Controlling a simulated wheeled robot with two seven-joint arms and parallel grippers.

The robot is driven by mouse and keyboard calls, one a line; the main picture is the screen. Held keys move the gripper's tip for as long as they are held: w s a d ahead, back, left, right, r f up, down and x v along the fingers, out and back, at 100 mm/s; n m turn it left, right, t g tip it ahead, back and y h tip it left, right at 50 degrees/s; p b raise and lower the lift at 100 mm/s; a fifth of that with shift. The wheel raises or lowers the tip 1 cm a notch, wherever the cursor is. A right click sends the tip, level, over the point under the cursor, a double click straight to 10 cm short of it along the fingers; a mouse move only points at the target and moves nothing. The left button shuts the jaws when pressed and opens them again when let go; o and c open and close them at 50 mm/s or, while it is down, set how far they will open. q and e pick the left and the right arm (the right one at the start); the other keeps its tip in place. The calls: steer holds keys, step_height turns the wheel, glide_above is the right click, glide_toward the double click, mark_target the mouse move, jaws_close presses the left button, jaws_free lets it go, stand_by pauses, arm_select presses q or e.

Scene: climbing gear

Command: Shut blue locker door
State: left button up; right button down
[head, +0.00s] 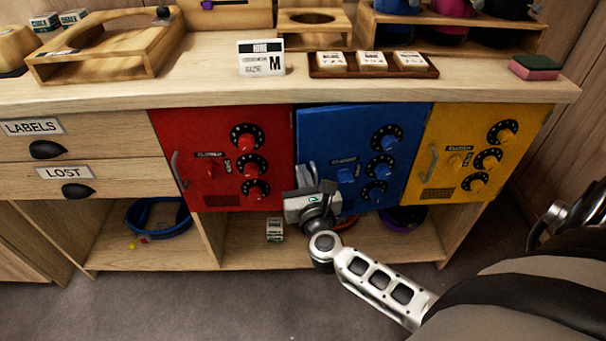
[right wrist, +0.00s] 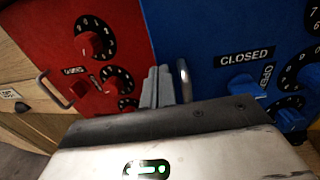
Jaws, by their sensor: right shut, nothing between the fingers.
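The blue locker door (head: 335,130) sits between the red and yellow doors and looks closed or nearly so; I cannot tell whether a small gap remains. It has dials, a blue knob (head: 345,175) and a metal pull handle. My right gripper (head: 308,180) is shut and empty in front of the door's lower left part, hiding some of it. In the right wrist view the closed fingers (right wrist: 158,88) are just left of the handle (right wrist: 184,80), near the red-blue seam; contact is unclear. That view also shows the blue door (right wrist: 205,25) with a "CLOSED" label. My left gripper is out of view.
The red door (head: 205,130) and yellow door (head: 460,140) flank the blue one, each with a projecting handle. The wooden counter (head: 200,85) overhangs them. An open shelf (head: 250,255) below holds a small box (head: 275,230). The floor in front is clear.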

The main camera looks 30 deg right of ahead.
steer(key=w+h, duration=0.1)
steer(key=w+d+m, duration=0.1)
steer(key=w, duration=0.1)
steer(key=shift+g+h+b, duration=0.4)
steer(key=v, duration=1.2)
